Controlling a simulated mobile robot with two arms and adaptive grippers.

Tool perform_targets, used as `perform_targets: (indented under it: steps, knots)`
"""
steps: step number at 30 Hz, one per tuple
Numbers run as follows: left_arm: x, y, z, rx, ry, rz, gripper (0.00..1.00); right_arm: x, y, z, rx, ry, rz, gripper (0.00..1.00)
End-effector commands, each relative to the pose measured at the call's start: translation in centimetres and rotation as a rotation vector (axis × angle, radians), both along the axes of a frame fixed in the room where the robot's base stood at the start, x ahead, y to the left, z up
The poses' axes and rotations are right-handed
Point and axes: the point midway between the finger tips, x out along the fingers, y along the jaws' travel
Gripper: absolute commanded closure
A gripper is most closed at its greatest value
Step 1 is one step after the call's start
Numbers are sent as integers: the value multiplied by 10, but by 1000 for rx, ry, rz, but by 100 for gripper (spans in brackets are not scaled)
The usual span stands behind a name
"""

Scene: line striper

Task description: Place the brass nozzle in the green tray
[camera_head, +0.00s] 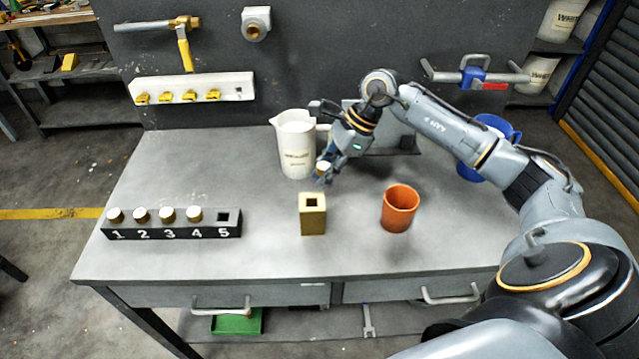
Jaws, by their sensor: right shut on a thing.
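My right gripper (326,176) is above the table, beside the white jug and behind the brass-coloured block. It is shut on a small brass piece with a pale top (323,167), which looks like the brass nozzle. The fingers hide part of it. Similar pale-topped brass pieces stand in slots 1 to 4 of a black numbered rack (172,231) at the left; slot 5 is empty. The green tray (238,322) is low down under the table's front, below the left drawer, and partly hidden by it. My left gripper is not in view.
A brass-coloured block (312,215) with a square hole, an orange cup (399,209) and a white jug (294,147) stand on the grey table (180,180). A blue mug (470,171) is partly behind my right arm. Drawer handles (222,309) jut from the front.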

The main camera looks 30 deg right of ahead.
Motion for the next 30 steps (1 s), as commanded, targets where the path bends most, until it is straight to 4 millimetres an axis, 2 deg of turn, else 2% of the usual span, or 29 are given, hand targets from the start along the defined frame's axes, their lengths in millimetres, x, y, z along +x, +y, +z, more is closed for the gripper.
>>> perform_targets:
  steps: [5, 10, 14, 21, 30]
  knots:
    - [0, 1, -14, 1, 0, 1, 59, -33, 4, 37, -6, -6, 1, 100]
    - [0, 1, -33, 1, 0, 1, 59, -79, 11, 52, -11, 1, 1, 100]
    - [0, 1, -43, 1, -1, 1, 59, -101, 16, 63, -8, 1, 0, 100]
    - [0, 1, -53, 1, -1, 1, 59, -114, 18, 73, -1, -2, -3, 100]
    - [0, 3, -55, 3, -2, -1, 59, -118, 21, 76, 3, -1, 8, 100]
